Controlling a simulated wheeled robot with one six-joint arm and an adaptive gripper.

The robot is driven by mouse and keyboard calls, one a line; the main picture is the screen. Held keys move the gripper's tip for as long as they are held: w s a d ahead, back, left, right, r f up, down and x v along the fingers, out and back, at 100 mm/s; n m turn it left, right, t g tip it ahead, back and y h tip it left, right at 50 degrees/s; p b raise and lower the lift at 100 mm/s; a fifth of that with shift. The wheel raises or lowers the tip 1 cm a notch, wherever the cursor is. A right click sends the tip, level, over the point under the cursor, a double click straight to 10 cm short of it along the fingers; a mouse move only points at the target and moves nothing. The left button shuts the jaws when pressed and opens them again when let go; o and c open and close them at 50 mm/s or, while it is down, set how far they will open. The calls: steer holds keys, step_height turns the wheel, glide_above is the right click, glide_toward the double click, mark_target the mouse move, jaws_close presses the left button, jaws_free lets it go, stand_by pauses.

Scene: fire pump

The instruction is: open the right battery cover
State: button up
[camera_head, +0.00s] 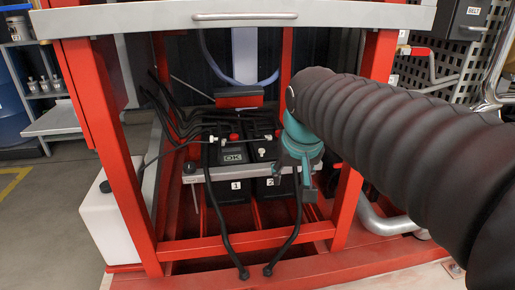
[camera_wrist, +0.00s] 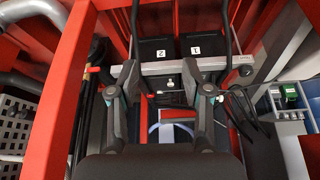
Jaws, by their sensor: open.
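Two black batteries stand side by side in the red frame. The left one (camera_head: 233,158) carries an "OK" mark, with label 1 on the front below it. The right battery (camera_head: 272,190) carries label 2, and my gripper and arm partly hide it. I cannot tell its cover's edges apart from the dark top. In the wrist view the picture is turned over, with label 2 (camera_wrist: 160,54) left of label 1 (camera_wrist: 194,50). My gripper (camera_head: 304,186) is at the right battery's right front side. Its fingers (camera_wrist: 160,74) are apart with nothing clearly held between them.
Black cables (camera_head: 220,225) hang in front of the batteries on both sides. A grey bar (camera_head: 205,174) crosses in front of them. Red posts (camera_head: 362,130) close in the left and right sides. A grey shelf with a handle (camera_head: 245,16) lies overhead. A white tank (camera_head: 110,225) stands at left.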

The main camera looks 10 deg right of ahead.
steer(key=w+a+r+m+b, duration=0.1)
steer(key=w+r+m, duration=0.1)
steer(key=w, duration=1.4)
steer(key=m+g+h+b, duration=0.1)
steer(key=b, duration=0.1)
glide_toward(261, 149)
steer(key=b+x, duration=0.1)
steer(key=x, duration=0.7)
steer(key=shift+s+f+b, duration=0.1)
steer(key=shift+f+b, duration=0.1)
steer(key=shift+b, duration=0.2)
jaws_close()
